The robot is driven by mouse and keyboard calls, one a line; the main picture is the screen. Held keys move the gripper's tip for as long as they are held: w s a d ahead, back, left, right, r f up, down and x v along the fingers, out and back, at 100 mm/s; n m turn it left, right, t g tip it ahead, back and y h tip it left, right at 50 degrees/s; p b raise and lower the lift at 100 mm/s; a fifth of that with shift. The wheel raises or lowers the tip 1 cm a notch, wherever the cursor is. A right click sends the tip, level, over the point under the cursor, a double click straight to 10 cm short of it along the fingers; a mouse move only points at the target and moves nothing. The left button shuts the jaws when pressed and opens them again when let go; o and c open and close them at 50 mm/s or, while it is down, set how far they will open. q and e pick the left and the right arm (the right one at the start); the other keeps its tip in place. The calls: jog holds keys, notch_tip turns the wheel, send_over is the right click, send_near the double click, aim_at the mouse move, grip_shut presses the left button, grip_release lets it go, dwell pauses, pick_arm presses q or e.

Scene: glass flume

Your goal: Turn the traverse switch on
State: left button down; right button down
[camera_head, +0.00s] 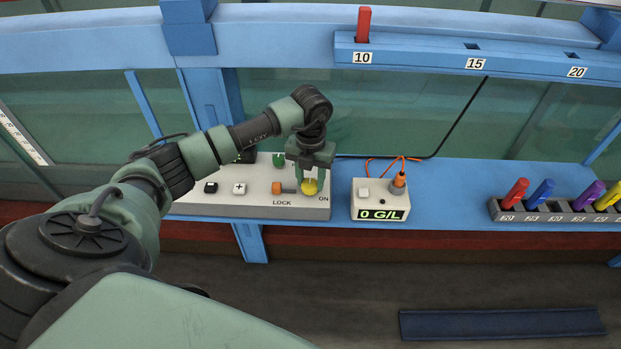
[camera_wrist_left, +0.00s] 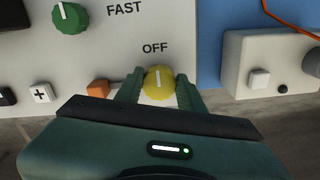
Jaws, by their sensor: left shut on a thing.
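The yellow traverse switch knob (camera_head: 310,187) sits on the right part of the white control panel (camera_head: 240,205), above the ON label. In the left wrist view the yellow knob (camera_wrist_left: 159,81) lies between the two fingers of my left gripper (camera_wrist_left: 160,90), and its white mark points up toward the OFF label. My left gripper (camera_head: 309,182) reaches down from above and is shut on the knob. An orange part (camera_head: 277,188) marked LOCK is just left of the knob. My right gripper is not in view.
A green knob (camera_wrist_left: 70,18) and black and white buttons share the panel. A white box (camera_head: 380,198) reading 0 G/L, with an orange cable, stands close to the right. A rack (camera_head: 560,216) of coloured pegs is farther right. A red peg (camera_head: 363,24) stands on the upper rail.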

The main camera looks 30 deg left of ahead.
pick_arm(q)
jog(key=shift+f+m+b, duration=0.15)
jog(key=shift+m+b, duration=0.65)
jog(key=shift+b, duration=0.25)
jog(key=m+b, duration=0.4)
jog(key=shift+d, duration=0.1)
jog(key=m+b, duration=0.2)
jog(key=m, duration=0.1)
jog(key=shift+d+b, duration=0.1)
jog(key=shift+b, duration=0.25)
jog(key=m+b, duration=0.3)
jog(key=m, duration=0.1)
jog(key=shift+m, duration=0.3)
jog(key=m+b, duration=0.2)
jog(key=m, duration=0.1)
jog(key=shift+s+d+m, duration=0.1)
jog(key=shift+m, duration=0.2)
jog(key=shift+r+m+b, duration=0.25)
jog(key=shift+m+b, duration=0.25)
jog(key=c, duration=0.9)
grip_release()
